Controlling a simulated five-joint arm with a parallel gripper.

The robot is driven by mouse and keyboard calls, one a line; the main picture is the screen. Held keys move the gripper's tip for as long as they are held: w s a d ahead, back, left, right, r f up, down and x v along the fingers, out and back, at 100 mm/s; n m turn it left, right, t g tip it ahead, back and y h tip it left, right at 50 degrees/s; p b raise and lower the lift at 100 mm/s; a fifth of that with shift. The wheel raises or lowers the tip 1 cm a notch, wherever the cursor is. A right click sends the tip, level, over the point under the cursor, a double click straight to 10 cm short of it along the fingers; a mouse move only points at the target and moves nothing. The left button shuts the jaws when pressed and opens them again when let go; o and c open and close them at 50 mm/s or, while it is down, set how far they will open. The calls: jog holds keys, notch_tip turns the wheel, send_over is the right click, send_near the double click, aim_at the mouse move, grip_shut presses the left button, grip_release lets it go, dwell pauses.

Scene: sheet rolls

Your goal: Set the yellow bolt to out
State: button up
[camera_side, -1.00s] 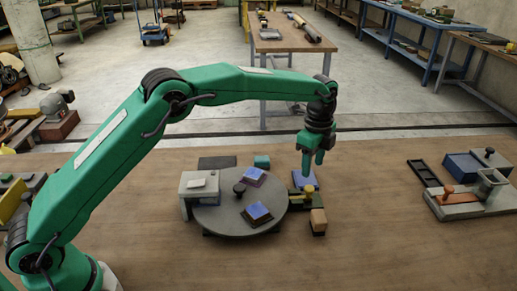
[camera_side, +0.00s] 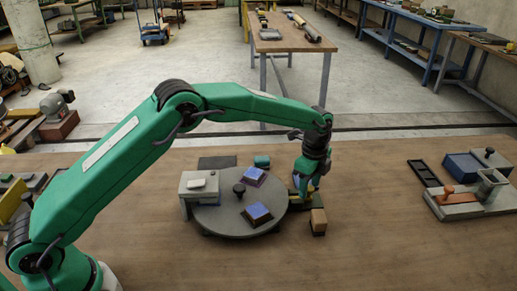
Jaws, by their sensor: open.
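The yellow bolt (camera_side: 309,192) sits on a dark green block (camera_side: 297,204) at the right edge of the round grey turntable (camera_side: 232,219). My green gripper (camera_side: 304,190) is open and lowered right at the bolt, its fingers around or just beside it; I cannot tell which. The fingers hide most of the bolt and most of a blue piece behind it. Two blue-topped blocks, one near the back (camera_side: 253,177) and one near the front (camera_side: 257,213), sit on the turntable, with a dark knob (camera_side: 239,189) between them and the left side.
A wood-coloured block (camera_side: 318,221) stands just in front of the green block. A grey box (camera_side: 198,187) with a white button is left of the turntable. The bench between is clear.

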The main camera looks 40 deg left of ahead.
grip_shut()
jog(key=shift+w+d+r, duration=0.1)
jog(key=shift+w+d, duration=1.05)
jog(key=shift+w, duration=0.05)
grip_release()
jog(key=shift+r, duration=0.1)
